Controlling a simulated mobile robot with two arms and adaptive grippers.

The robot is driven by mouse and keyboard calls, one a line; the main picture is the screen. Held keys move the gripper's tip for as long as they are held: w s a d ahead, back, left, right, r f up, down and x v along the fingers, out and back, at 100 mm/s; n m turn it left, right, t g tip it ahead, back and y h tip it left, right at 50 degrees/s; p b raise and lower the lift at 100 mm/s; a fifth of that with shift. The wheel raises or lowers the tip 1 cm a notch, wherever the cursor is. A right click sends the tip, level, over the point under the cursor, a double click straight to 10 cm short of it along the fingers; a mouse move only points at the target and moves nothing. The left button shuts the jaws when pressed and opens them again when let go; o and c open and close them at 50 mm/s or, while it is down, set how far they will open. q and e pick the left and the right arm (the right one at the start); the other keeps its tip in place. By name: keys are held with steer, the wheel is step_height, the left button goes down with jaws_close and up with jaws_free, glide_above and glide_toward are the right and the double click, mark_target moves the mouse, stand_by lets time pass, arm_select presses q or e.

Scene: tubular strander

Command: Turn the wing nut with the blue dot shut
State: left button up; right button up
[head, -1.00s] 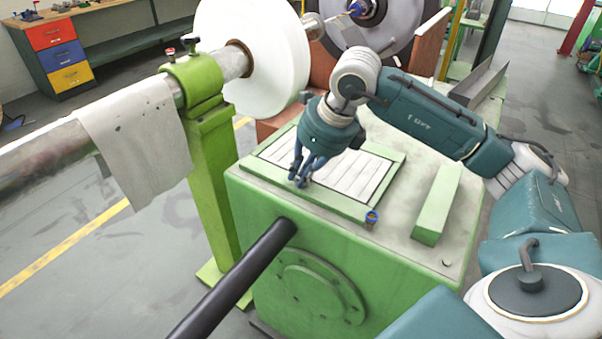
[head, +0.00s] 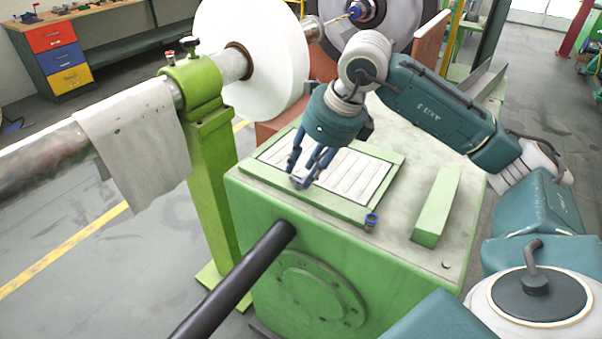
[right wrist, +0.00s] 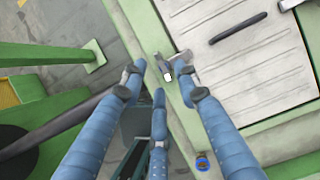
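A small grey metal piece, which looks like a wing nut (right wrist: 168,68), sits on the green rim of the box top in the right wrist view. I cannot make out a blue dot on it; in the head view my fingers hide that spot. My right gripper (head: 302,170) points down over the near left part of the panel's rim. In the right wrist view its three blue fingers (right wrist: 160,88) are spread around and above the grey piece, with nothing held between them. My left gripper is not in view.
The slatted white panel (head: 345,175) lies in the green machine box's top. A small blue and orange cap (head: 371,221) stands at its near corner, and a green block (head: 436,206) lies to the right. A black bar (head: 240,275) juts from the box front.

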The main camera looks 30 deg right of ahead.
steer(key=v, duration=0.9)
steer(key=shift+f, duration=0.15)
